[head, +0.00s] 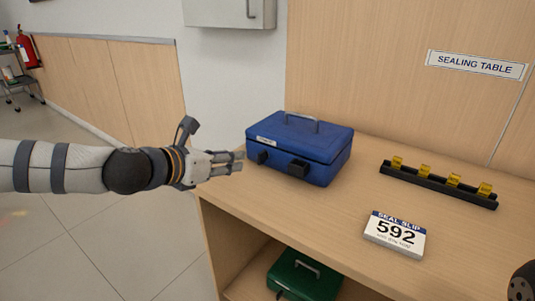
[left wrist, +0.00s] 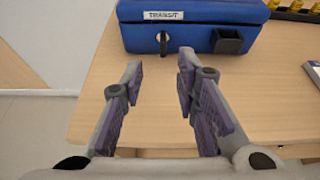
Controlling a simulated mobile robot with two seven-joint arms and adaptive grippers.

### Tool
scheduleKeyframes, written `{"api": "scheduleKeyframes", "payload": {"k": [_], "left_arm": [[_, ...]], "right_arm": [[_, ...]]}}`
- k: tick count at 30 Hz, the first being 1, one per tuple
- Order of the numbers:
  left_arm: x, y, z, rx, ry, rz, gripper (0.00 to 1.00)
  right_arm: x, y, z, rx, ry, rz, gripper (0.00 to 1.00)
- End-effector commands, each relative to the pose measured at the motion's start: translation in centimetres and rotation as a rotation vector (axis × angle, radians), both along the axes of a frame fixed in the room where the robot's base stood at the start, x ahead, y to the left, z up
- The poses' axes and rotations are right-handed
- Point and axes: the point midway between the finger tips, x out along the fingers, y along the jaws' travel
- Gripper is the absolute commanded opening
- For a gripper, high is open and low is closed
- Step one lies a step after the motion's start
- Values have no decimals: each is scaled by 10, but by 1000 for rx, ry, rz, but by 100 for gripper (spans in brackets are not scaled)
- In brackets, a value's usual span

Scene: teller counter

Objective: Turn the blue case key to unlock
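The blue case (head: 299,148) stands closed on the wooden table, with a metal handle on its lid. In the left wrist view the blue case (left wrist: 192,14) shows a TRANSIT label, a small upright key (left wrist: 164,43) at its lock and a dark latch block on the right of its front. My left gripper (head: 238,161) is just left of the case front. In the left wrist view my left gripper (left wrist: 160,62) has its fingers apart, with nothing between them, and the key is beyond the fingertips. My right gripper is not clearly in view; only a dark rounded part shows at the right edge.
A black rack (head: 438,184) with several yellow seals lies right of the case. A SEAL SLIP card reading 592 (head: 395,233) stands near the table's front. A green case (head: 304,277) sits on the shelf below. The tabletop between case and card is clear.

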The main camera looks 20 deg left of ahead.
Motion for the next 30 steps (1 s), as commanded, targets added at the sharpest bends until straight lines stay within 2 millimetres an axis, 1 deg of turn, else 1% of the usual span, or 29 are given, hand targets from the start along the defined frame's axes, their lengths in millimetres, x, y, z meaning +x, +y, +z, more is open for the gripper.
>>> {"api": "scheduleKeyframes", "payload": {"k": [2, 4, 9, 12, 15, 19, 26, 30], "left_arm": [[9, -4, -7, -1, 5, -1, 28], [22, -10, -15, 1, 7, -4, 28], [61, -24, -34, 3, 7, -4, 28], [80, -30, -41, 3, 6, -3, 28], [93, -35, -45, 3, 4, -3, 28], [101, -38, -47, 3, 3, -4, 28], [102, -38, -47, 3, 2, -4, 28], [102, -38, -47, 3, 2, -4, 0]], "right_arm": [[-3, 0, -3, -1, 11, -1, 40], [-7, 0, -7, -1, 23, 0, 40], [-13, 0, -15, -1, 43, 1, 40], [-15, 0, -17, -1, 49, 2, 40], [-17, 0, -19, -1, 54, 1, 40], [-17, 0, -20, -1, 55, 1, 40], [-17, 0, -19, 0, 54, 2, 40], [-17, 0, -19, 0, 54, 2, 40]]}}
